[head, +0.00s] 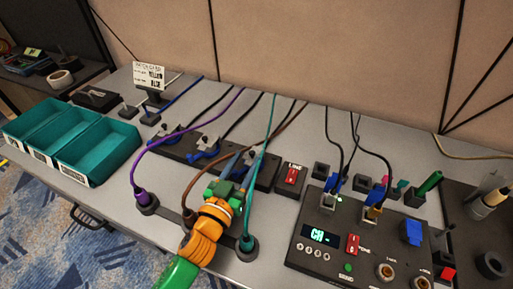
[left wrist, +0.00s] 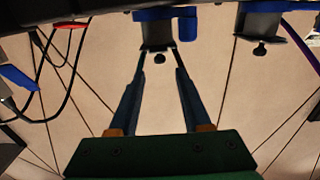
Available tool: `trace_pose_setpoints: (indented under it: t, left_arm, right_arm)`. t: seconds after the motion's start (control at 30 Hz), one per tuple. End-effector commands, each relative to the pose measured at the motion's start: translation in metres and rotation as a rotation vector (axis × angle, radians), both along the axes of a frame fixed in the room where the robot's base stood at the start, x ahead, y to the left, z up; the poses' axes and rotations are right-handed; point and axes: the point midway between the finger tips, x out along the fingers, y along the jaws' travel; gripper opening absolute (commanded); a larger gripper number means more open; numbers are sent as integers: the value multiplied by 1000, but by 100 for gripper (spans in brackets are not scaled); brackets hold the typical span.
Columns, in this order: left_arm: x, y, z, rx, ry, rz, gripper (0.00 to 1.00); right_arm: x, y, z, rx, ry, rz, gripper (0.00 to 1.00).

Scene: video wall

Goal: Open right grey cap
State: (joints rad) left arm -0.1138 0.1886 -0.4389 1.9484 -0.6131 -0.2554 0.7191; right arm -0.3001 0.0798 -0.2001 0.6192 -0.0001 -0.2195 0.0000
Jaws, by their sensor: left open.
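The right grey cap (head: 254,153) is on the long black socket bar (head: 178,150), partly hidden behind my left gripper in the head view. My left gripper (head: 239,163) is open in front of it. In the left wrist view, the grey cap (left wrist: 157,33) with its small dark knob is between or just past the tips of the open fingers (left wrist: 159,53). I cannot tell whether they touch it. A second grey cap (left wrist: 261,24) is to the right in that view. The right gripper is not in view.
Purple, brown and teal cables rise around my left gripper. Teal bins (head: 105,147) stand at the left. A black control panel (head: 355,245) with a lit display is at the right, beside a red switch (head: 291,176). A card stand (head: 149,76) is at the back.

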Motion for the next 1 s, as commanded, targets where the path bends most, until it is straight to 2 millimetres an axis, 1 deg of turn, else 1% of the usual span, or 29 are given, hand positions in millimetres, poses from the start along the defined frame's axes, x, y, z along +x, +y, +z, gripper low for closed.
trace_pose_setpoints:
  t: [0.03, 0.1, 0.13, 0.3, 0.4, 0.57, 0.8, 0.83, 0.87, 0.9, 0.97, 1.0]
  left_arm:
    - [0, 0, -17, -1, 3, 0, 48]
    - [14, -5, -10, 0, -2, -1, 48]
    - [20, -7, -9, 0, -2, -1, 48]
    - [49, -16, -9, 0, -1, -1, 48]
    - [61, -20, -10, 0, 0, 0, 48]
    - [70, -23, -9, 0, 0, 0, 48]
    - [71, -23, -9, 0, 1, 0, 48]
    - [71, -23, -9, 0, 1, 0, 45]
    - [71, -23, -9, 0, 1, 0, 37]
    - [71, -23, -9, 0, 1, 0, 26]
    - [71, -23, -9, 0, 1, 0, 10]
    - [71, -23, -9, 0, 1, 0, 0]
  right_arm:
    - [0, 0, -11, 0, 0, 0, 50]
    - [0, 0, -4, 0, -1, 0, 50]
    - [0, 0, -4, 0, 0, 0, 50]
    - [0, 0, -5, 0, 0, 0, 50]
    - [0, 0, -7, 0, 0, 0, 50]
    - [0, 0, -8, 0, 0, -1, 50]
    - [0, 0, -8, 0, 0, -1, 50]
    - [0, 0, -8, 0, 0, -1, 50]
    - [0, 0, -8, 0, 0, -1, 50]
    - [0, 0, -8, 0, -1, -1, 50]
    - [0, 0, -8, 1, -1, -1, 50]
    - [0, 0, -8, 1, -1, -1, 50]
